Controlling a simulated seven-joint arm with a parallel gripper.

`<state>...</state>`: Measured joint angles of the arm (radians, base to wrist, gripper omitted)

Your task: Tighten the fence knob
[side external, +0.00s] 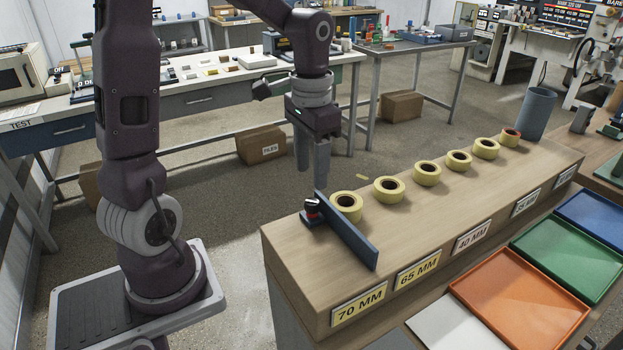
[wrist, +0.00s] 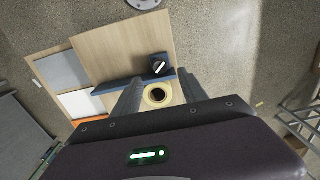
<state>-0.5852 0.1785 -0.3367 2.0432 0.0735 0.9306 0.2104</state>
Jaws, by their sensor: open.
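The fence (side external: 345,232) is a dark blue bar lying across the near left end of the wooden bench top. In the wrist view the knob (wrist: 158,66) shows a white pointer line, beside the blue fence (wrist: 122,84). My gripper (side external: 312,170) is open and empty, with its fingers pointing down, above and behind the knob and apart from it. In the wrist view my gripper's fingers (wrist: 158,88) spread on both sides of a yellow tape roll (wrist: 157,96), seen below them.
Several yellow rolls (side external: 427,173) stand in a row along the bench (side external: 410,220), right of the fence, and a grey cylinder (side external: 537,113) stands at the far end. Size labels (side external: 360,303) line the front edge. Coloured trays (side external: 520,303) lie in front. The bench left of the knob is clear.

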